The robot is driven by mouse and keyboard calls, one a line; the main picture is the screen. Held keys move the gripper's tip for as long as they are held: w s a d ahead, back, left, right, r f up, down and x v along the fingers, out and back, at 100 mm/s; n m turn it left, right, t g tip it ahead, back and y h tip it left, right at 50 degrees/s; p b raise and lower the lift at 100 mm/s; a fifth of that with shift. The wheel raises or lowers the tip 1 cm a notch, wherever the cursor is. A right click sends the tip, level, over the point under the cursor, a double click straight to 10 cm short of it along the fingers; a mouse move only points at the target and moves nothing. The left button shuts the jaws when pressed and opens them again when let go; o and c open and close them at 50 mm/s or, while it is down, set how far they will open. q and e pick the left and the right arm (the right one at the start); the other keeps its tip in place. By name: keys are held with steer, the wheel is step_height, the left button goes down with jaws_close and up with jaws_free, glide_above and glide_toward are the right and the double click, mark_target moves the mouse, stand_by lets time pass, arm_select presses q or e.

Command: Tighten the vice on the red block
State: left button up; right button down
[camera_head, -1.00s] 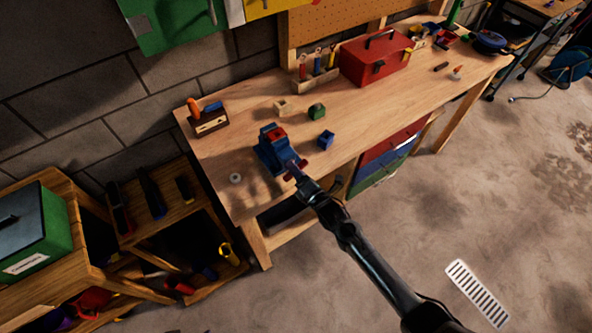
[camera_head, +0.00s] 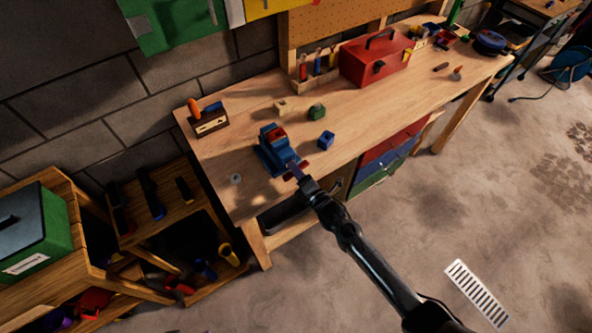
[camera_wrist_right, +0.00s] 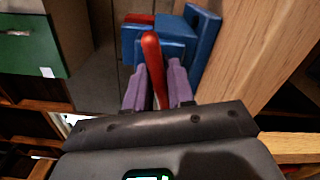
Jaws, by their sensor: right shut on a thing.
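The blue vice (camera_head: 272,158) stands near the front edge of the wooden workbench. The red block (camera_head: 277,132) sits between its jaws; whether both jaws press on it is too small to tell. My right gripper (camera_head: 294,170) is at the vice's front, shut on the red handle. In the right wrist view, the handle (camera_wrist_right: 154,68) stands between the two purple fingers (camera_wrist_right: 156,88), with the blue vice body (camera_wrist_right: 165,42) behind it. A bit of red (camera_wrist_right: 138,18), likely the block, shows beyond. My left gripper is out of view.
A blue block (camera_head: 326,140), a green block (camera_head: 316,112) and a pale wooden block (camera_head: 282,105) lie right of and behind the vice. A metal ring (camera_head: 236,179) lies to its left. A red toolbox (camera_head: 376,60) stands farther back. Bare benchtop (camera_head: 375,115) lies to the right.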

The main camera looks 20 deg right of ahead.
steer(key=m, duration=0.6)
steer(key=shift+w+a+r, duration=0.1)
steer(key=shift+r, duration=0.05)
steer(key=m, duration=0.5)
steer(key=shift+m, duration=0.3)
steer(key=shift+r, duration=0.1)
stand_by(0.8)
steer(key=c, duration=1.4)
jaws_free()
steer(key=shift+o, duration=1.4)
steer(key=shift+f, duration=0.2)
steer(key=v, duration=1.1)
